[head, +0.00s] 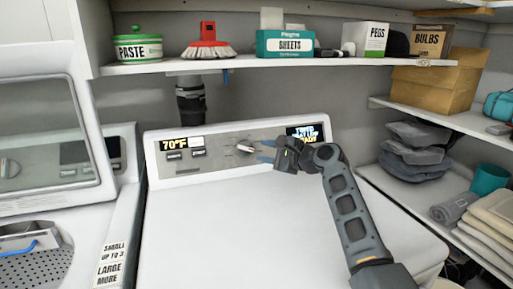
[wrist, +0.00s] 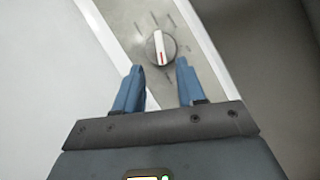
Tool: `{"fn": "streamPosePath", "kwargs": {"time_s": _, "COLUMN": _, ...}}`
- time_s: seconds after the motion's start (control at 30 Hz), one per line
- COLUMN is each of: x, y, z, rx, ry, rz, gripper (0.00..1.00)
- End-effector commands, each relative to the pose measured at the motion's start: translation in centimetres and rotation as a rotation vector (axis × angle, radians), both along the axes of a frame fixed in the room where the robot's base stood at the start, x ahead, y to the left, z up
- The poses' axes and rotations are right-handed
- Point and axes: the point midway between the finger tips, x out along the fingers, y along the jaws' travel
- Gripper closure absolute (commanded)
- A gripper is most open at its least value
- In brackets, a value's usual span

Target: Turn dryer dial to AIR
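The dryer dial (head: 245,147) is a round knob with a pale pointer bar on the grey panel of the dryer (head: 240,215). In the wrist view the dial (wrist: 160,48) shows a red line on its bar, with tick marks around it. The AIR label cannot be read. My gripper (head: 266,151) is just right of the dial in the head view. In the wrist view its two blue fingers (wrist: 162,80) are apart with nothing between them, and the dial lies just beyond the fingertips, apart from them.
The panel has a 70°F display (head: 175,146), buttons (head: 186,154) and a second lit display (head: 305,133). A shelf (head: 240,64) with a brush (head: 208,42) and boxes hangs above. A washer (head: 50,130) stands left. Shelves with folded cloth (head: 492,218) stand right. The dryer top is clear.

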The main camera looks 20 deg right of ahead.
Motion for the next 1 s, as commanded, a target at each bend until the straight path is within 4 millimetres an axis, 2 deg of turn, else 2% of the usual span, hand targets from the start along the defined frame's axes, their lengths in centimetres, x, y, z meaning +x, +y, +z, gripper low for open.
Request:
{"fn": "streamPosePath", "kwargs": {"time_s": 0.2, "x": 2.1, "y": 1.1, "z": -1.0, "rx": -0.002, "ry": -0.003, "rz": 0.0, "gripper": 0.61}}
{"fn": "streamPosePath", "kwargs": {"time_s": 0.53, "x": 5.2, "y": 2.6, "z": -1.7, "rx": -0.003, "ry": -0.004, "rz": -0.001, "gripper": 0.61}}
{"fn": "streamPosePath", "kwargs": {"time_s": 0.73, "x": 6.2, "y": 3.1, "z": -1.6, "rx": -0.003, "ry": -0.005, "rz": -0.002, "gripper": 0.61}}
{"fn": "streamPosePath", "kwargs": {"time_s": 1.0, "x": 6.4, "y": 3.2, "z": -1.5, "rx": -0.003, "ry": -0.003, "rz": -0.002, "gripper": 0.61}}
